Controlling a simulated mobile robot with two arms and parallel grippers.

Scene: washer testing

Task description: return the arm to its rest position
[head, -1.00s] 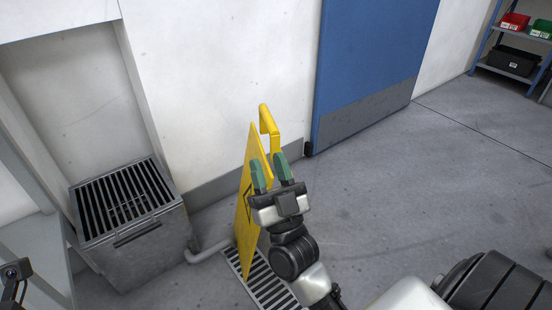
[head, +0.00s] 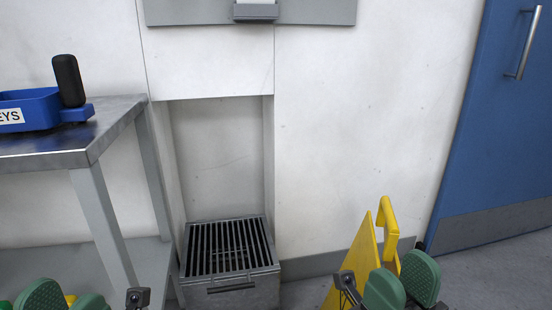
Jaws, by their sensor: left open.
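My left gripper (head: 66,300) shows at the bottom left in the head view, with its green finger pads apart. A small patch of yellow shows between the pads; I cannot tell what it is. My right gripper (head: 403,285) is at the bottom right, in front of the yellow sign (head: 360,262), with its two green pads spread and nothing seen between them. The lower parts of both grippers and most of both arms are cut off by the bottom edge.
A metal table (head: 95,150) stands at the left with a blue tray (head: 30,105) and a black object (head: 68,80) on it. A grated metal box (head: 232,290) sits in a wall recess. A blue door (head: 500,130) is at the right.

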